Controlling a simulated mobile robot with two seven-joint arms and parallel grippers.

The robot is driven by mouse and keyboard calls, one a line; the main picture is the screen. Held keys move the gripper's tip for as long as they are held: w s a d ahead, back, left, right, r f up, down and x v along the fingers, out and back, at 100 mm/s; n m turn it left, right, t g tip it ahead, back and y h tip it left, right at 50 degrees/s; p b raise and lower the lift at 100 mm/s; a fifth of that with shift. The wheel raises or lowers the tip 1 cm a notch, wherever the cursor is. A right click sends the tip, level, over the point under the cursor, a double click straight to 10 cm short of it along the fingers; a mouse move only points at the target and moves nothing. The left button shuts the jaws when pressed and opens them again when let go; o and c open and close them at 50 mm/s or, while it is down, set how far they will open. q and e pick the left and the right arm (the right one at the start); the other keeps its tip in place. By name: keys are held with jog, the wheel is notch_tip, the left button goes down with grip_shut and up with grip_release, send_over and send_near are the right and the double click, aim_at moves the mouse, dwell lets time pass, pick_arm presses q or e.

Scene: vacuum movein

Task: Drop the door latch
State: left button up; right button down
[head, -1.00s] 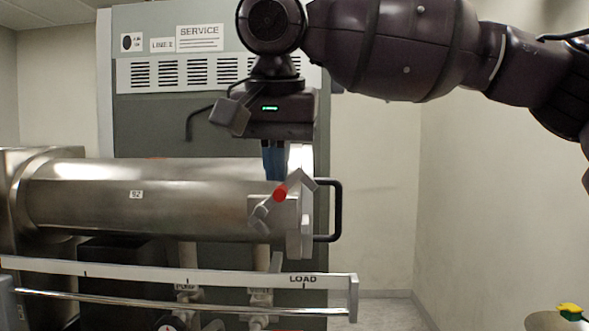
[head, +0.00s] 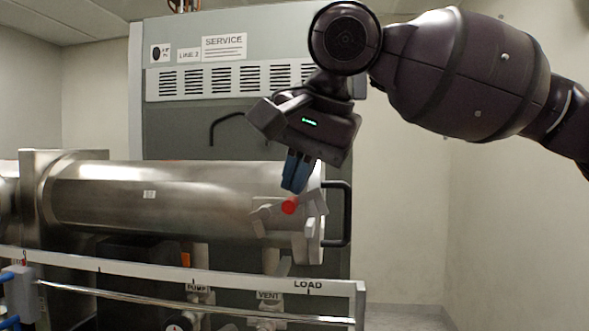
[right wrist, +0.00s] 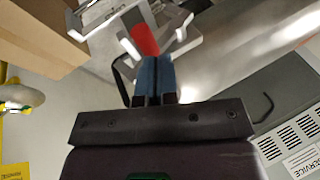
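The door latch is a pale grey lever with a red knob (head: 289,205). It sits at the right, door end of the steel chamber (head: 115,192) in the head view. My right gripper (head: 292,187) points down at the knob, its blue fingers close together and tilted. In the right wrist view the two blue fingers (right wrist: 155,62) lie side by side. The red knob (right wrist: 145,40) is just beyond their tips, not between them. They look to be touching or almost touching it; I cannot tell which. My left gripper is not in view.
A black door handle (head: 346,213) is right of the latch. A white rail marked LOAD (head: 230,281) runs in front of the chamber. The grey service cabinet (head: 240,130) stands behind. A grey block with blue parts (head: 22,292) is at the lower left. Space right of the handle is clear.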

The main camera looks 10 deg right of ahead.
jog(key=shift+s+d+f+y, duration=0.15)
jog(key=shift+d+f+y, duration=0.15)
jog(key=shift+d+f, duration=0.15)
jog(key=shift+f, duration=0.2)
jog(key=shift+d+f+t+y, duration=0.2)
jog(key=shift+d+t+y, duration=0.15)
jog(key=shift+y, duration=0.35)
jog(key=shift+a+r, duration=0.1)
jog(key=shift+r, duration=0.05)
